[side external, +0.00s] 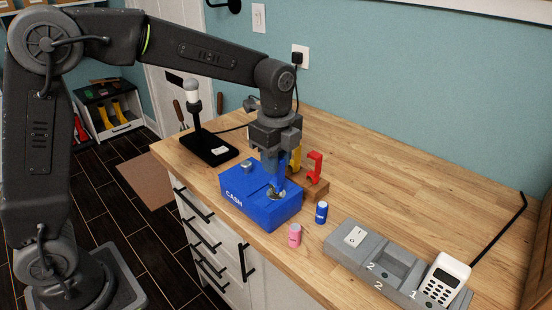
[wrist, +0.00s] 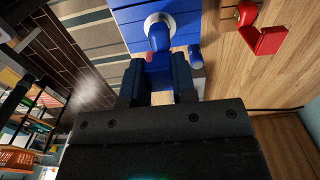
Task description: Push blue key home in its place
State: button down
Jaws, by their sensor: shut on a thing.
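My gripper (side external: 273,160) is above the blue cash box (side external: 240,200), pointing down. In the wrist view its fingers (wrist: 158,74) are shut on the blue key (wrist: 158,40). The key's far end overlaps the round silver lock plate (wrist: 176,22) on the box (wrist: 188,6). The silver plate also shows on the box lid in the side view (side external: 277,195), just below the key. The key looks roughly upright. How deep its end sits in the lock is hidden.
A red key (side external: 315,163) and a yellow key (side external: 295,158) stand on a wooden block (side external: 318,187) behind the box. A small blue bottle (side external: 321,213) and a pink one (side external: 294,236) stand close right.

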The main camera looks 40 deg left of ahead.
jog(key=shift+f, duration=0.5)
dwell(1.0)
jog(key=c, duration=0.8)
grip_release()
jog(key=shift+c, duration=0.2)
jog(key=shift+c, duration=0.4)
jog(key=c, duration=0.3)
jog(key=shift+r, duration=4.05)
